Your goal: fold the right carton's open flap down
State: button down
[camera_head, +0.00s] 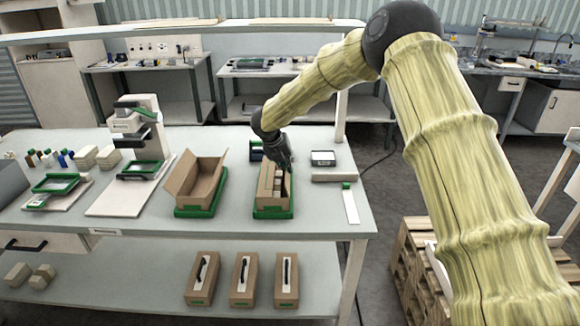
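The right carton (273,203) is a narrow brown box in a green holder (272,214) on the bench. Its top is at least partly open, and pale blocks (277,184) show inside. I cannot clearly make out how its flap stands. My dark gripper (284,163) points down at the far end of this carton, over or close to its rim. It hides part of that end. Whether it touches the carton, and whether its fingers are open, is too small to tell. The left carton (199,197) stands in its own green holder, with a side flap leaning out to the left.
A grey scale (323,158) and a white strip with a green end (351,206) lie right of the right carton. A press-like device (135,135) stands left of the left carton. Several handled cartons (243,280) stand on the lower shelf. Bench space between the two cartons is clear.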

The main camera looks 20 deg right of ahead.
jog(key=shift+w+a+f+n+g+h+b, duration=0.2)
jog(key=shift+a+f+n+h+b, duration=0.4)
jog(key=shift+h, duration=0.75)
jog(key=shift+w+a+f+n+g+h+b, duration=0.15)
jog(key=shift+a+g+h+b, duration=0.2)
jog(key=shift+h+b, duration=0.75)
jog(key=shift+w+a+f+n+g+h+b, duration=0.2)
jog(key=shift+a+f+h+b, duration=0.3)
jog(key=shift+h, duration=1.05)
jog(key=shift+s+r, duration=0.1)
jog(key=c, duration=1.7)
grip_release()
jog(key=shift+s, duration=0.1)
jog(key=shift+r, duration=0.1)
